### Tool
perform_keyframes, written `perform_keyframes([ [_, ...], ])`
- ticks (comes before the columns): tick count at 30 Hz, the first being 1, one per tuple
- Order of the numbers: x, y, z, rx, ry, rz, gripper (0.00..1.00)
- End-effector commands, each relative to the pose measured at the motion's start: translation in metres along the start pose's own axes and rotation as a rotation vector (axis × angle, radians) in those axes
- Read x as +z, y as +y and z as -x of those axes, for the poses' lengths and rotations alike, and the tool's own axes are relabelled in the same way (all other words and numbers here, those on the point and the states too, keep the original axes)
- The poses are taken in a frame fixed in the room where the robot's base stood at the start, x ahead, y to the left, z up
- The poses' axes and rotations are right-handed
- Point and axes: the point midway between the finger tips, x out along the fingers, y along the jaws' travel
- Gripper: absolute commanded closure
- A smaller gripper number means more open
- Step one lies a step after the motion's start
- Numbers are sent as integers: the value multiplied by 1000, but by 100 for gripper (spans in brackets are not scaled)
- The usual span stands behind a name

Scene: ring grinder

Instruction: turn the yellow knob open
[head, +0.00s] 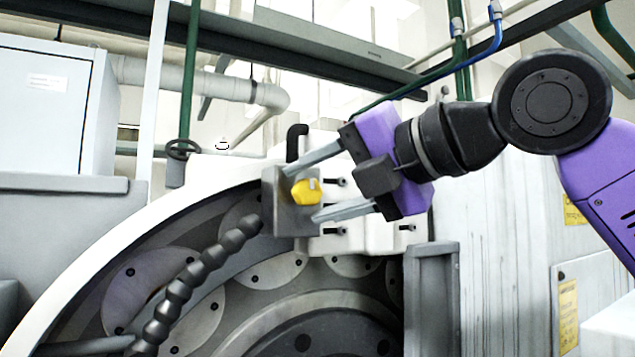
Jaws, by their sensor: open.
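The yellow knob (306,191) sits on the face of a grey metal block (290,222) at the top of the round grinder housing. My gripper (301,194) comes in from the right with its jaws open. One finger is above the knob and the other below it, with the knob between them in this view. I see a gap between the knob and each finger. Whether the fingertips reach the knob's depth I cannot tell. A light mark shows on the knob's right side.
A dark segmented coolant hose (198,281) rises to the left below the block. A black bent pipe (294,142) stands just above it. Dark bolt heads jut from the white housing (375,236) behind my gripper. A grey upright panel (431,300) stands at lower right.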

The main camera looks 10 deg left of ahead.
Motion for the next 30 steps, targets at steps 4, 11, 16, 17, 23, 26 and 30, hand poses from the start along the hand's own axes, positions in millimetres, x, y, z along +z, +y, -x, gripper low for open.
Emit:
perform_keyframes([
  [4, 0, 0, -1, 0, 0, 0, 46],
  [11, 0, 0, 0, 1, 0, 0, 75],
  [16, 0, 0, 0, 0, 0, 0, 100],
  [17, 0, 0, 0, 0, 0, -1, 100],
  [23, 0, -1, 0, 8, 0, -19, 100],
  [26, -1, -1, 0, 21, 0, -48, 100],
  [30, -1, -2, -1, 50, 2, -119, 100],
])
